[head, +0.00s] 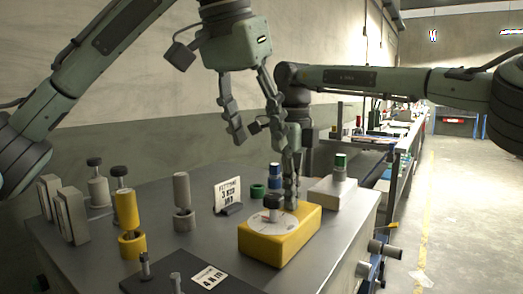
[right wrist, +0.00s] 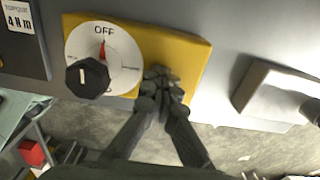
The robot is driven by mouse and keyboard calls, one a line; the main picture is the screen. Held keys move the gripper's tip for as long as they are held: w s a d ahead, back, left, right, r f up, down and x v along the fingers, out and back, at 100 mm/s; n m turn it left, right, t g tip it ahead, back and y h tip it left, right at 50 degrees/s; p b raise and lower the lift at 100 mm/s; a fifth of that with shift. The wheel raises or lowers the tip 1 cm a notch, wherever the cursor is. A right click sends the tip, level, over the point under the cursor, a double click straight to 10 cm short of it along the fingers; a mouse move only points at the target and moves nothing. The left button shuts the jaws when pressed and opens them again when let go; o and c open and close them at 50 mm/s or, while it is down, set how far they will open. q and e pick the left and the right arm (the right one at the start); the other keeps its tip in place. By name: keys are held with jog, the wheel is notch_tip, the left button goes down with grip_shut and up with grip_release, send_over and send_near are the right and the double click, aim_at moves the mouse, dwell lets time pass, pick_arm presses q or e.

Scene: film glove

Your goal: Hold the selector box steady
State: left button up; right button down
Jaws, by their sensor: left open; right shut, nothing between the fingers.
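The selector box (head: 290,240) is a yellow block on the grey table, with a white round dial and a dark knob (head: 272,202) on top. In the right wrist view the box (right wrist: 190,50) shows its dial (right wrist: 88,50), with a red mark close to OFF, and the black knob (right wrist: 87,77). My right gripper (head: 291,205) is shut and empty, pointing down at the box top behind the knob; its fingertips (right wrist: 162,76) overlap the yellow top beside the dial. I cannot tell if they touch. My left gripper (head: 258,130) is open and empty, in the air above the box.
A white block with a green-topped post (head: 340,175) stands just behind the box. A white sign (head: 228,193), a yellow post (head: 127,210) and a grey post (head: 182,195) stand to the left. A dark plate (head: 185,277) lies in front. The table's right edge is close to the box.

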jog(key=shift+d+f, duration=0.1)
jog(key=shift+f, duration=0.25)
jog(key=shift+w+r, duration=0.1)
jog(key=shift+r, duration=2.6)
jog(key=shift+r, duration=0.1)
jog(key=shift+r, duration=1.4)
jog(key=shift+r, duration=1.4)
